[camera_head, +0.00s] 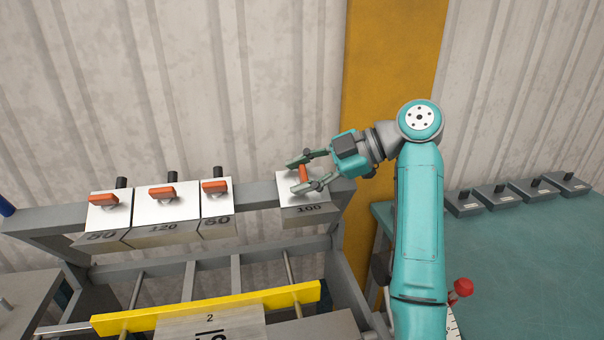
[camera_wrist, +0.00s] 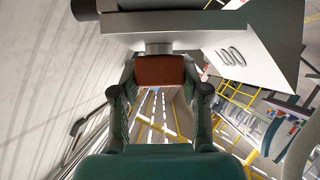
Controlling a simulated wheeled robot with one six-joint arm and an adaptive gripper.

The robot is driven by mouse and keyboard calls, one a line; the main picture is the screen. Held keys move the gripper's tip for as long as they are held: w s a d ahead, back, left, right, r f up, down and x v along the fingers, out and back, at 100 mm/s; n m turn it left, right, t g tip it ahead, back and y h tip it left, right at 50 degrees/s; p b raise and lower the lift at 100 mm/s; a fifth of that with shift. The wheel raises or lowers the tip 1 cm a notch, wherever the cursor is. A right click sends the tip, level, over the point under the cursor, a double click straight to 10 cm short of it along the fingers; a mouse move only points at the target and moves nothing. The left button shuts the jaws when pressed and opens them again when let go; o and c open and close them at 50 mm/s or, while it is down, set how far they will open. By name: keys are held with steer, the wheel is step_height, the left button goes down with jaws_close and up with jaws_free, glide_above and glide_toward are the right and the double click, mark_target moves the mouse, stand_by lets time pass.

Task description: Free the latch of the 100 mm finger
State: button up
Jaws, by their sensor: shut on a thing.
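The 100 mm finger (camera_head: 292,188) is a white block marked 100 on the right part of the grey beam. Its orange latch (camera_head: 304,174) points up and down the picture, partly covered by my gripper. My gripper (camera_head: 299,175) reaches in from the right, with one finger on each side of the latch, and is shut on it. In the wrist view the latch (camera_wrist: 160,70) sits between both fingers, and the finger's face marked 100 (camera_wrist: 240,50) shows above and to the right.
A yellow bar (camera_head: 210,307) runs below. A teal table (camera_head: 530,250) with several dark blocks stands at right.

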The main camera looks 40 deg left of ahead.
steer(key=o, duration=1.2)
steer(key=shift+f, duration=0.1)
steer(key=shift+c, duration=0.2)
steer(key=v, duration=0.7)
steer(key=shift+d, duration=0.15)
steer(key=shift+w, duration=0.1)
